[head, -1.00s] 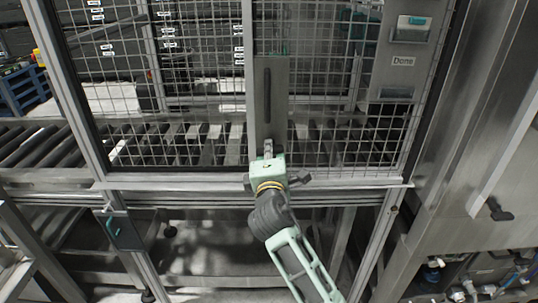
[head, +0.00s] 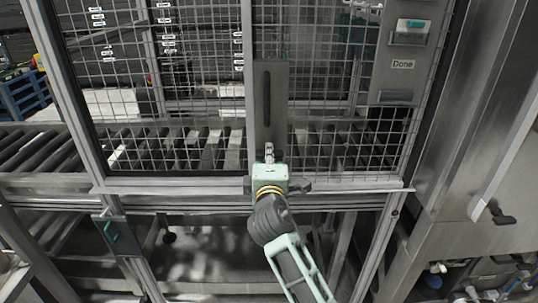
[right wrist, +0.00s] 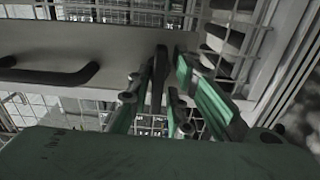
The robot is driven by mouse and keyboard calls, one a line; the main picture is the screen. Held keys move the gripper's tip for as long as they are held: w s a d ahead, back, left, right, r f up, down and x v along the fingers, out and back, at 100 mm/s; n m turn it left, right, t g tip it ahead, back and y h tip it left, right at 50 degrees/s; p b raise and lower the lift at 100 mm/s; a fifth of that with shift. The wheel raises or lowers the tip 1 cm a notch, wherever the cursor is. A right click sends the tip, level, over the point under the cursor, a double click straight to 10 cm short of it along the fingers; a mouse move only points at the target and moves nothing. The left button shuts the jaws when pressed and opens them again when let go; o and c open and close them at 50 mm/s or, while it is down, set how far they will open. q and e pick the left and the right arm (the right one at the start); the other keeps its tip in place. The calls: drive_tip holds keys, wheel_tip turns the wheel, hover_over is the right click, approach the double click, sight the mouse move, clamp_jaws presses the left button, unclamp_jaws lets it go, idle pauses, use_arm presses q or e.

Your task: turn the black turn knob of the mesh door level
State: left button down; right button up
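The mesh door (head: 330,150) stands in front of me with a grey plate (head: 279,85) on its frame. My right gripper (head: 269,152) is at the lower end of this plate. In the right wrist view the black turn knob (right wrist: 158,78) stands between the two fingers of my right gripper (right wrist: 158,98), which are closed in on it from both sides. The knob's long side runs across the length of the door's black handle (right wrist: 50,76). In the head view the gripper hides the knob. My left gripper is in neither view.
The long black handle (head: 267,97) is above the gripper on the plate. Behind the mesh lies a roller conveyor (head: 195,150). A steel housing (head: 470,110) stands close on the right. A panel with a "Done" label (head: 403,64) is at the upper right.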

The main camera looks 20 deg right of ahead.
drive_tip(key=shift+o, duration=1.2)
drive_tip(key=shift+f, duration=0.2)
drive_tip(key=shift+d+r, duration=0.1)
drive_tip(key=v, duration=1.2)
